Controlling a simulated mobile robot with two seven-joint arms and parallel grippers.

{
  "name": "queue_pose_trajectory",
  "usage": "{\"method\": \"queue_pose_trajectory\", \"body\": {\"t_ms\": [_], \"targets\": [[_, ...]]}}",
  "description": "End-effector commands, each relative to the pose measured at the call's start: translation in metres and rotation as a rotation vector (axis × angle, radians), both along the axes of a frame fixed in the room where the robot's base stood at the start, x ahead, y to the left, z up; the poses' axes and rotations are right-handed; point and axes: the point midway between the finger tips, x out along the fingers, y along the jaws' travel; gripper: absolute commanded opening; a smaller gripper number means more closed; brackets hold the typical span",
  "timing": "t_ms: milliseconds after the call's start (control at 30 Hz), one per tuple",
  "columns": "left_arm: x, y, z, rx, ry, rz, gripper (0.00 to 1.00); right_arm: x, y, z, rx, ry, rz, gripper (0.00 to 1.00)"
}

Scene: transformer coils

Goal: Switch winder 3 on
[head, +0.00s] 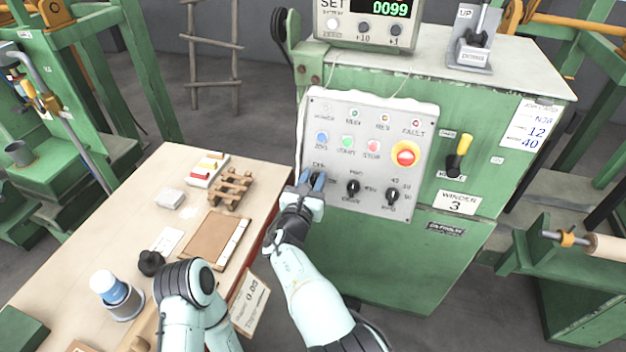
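Winder 3 is the green cabinet (395,262) with a "WINDER 3" plate (457,203). Its grey control panel (337,135) has a row of small lamps, blue, green and red push buttons, a red emergency stop on yellow (405,154) and a row of black rotary knobs, including a middle knob (353,188) and a right knob (391,196). Right of the panel is a yellow-handled switch (461,147), its handle pointing up. My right gripper (312,181) is at the panel's lower left, blue fingertips apart at the leftmost knob, which they mostly hide; contact is unclear. My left gripper is out of view.
On the cabinet stand a counter (365,22) reading 0099 and a lever unit (472,50).

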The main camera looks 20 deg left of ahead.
Motion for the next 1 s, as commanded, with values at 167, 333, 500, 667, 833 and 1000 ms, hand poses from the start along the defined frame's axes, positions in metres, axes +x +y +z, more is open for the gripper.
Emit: {"method": "queue_pose_trajectory", "body": {"t_ms": [167,333,500,667,833,1000], "targets": [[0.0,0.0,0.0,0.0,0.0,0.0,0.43,0.0,0.0,-0.002,-0.001,0.004,0.001,0.0],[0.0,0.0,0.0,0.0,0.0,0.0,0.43,-0.001,0.0,-0.004,-0.001,0.008,0.001,0.0],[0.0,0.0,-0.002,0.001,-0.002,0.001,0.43,-0.001,0.0,-0.006,0.02,0.01,-0.008,0.0],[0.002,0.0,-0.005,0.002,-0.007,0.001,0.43,-0.001,0.0,-0.008,0.08,0.011,-0.032,0.0],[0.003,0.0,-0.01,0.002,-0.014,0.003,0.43,-0.001,-0.001,-0.011,0.191,0.01,-0.077,0.0],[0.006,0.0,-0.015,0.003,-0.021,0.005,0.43,-0.001,-0.002,-0.012,0.335,0.006,-0.133,0.0]]}}
